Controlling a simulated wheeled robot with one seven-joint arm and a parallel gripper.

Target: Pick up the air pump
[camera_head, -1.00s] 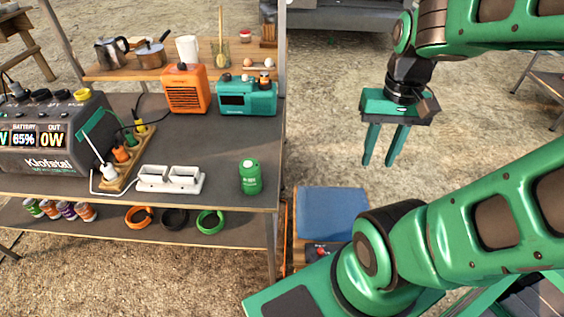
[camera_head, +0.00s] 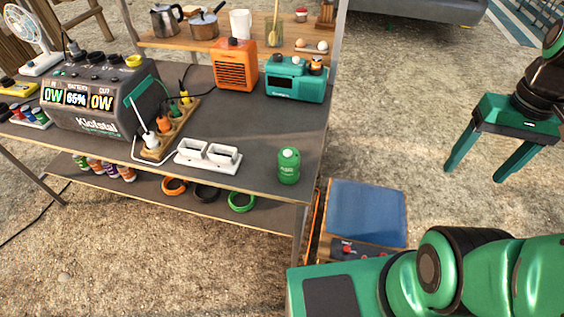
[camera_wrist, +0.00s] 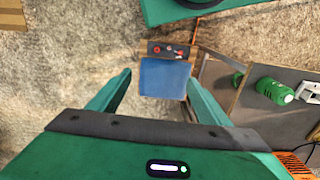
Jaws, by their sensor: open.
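A small green cylinder with a pale label (camera_head: 289,167) stands upright near the front right corner of the grey table; it looks like the air pump, though I cannot read its label. It also shows in the wrist view (camera_wrist: 275,91), at the right. My gripper (camera_head: 477,172) is open and empty, pointing down over the ground to the right of the table, well apart from the cylinder. In the wrist view, my gripper (camera_wrist: 160,80) has its two fingers spread, with nothing between them.
White sockets (camera_head: 208,156), a power station (camera_head: 95,100), an orange heater (camera_head: 236,66) and a teal radio (camera_head: 296,80) share the tabletop. Coloured rings (camera_head: 242,201) lie on the shelf below. A blue-topped box (camera_head: 366,211) stands on the ground beside the table.

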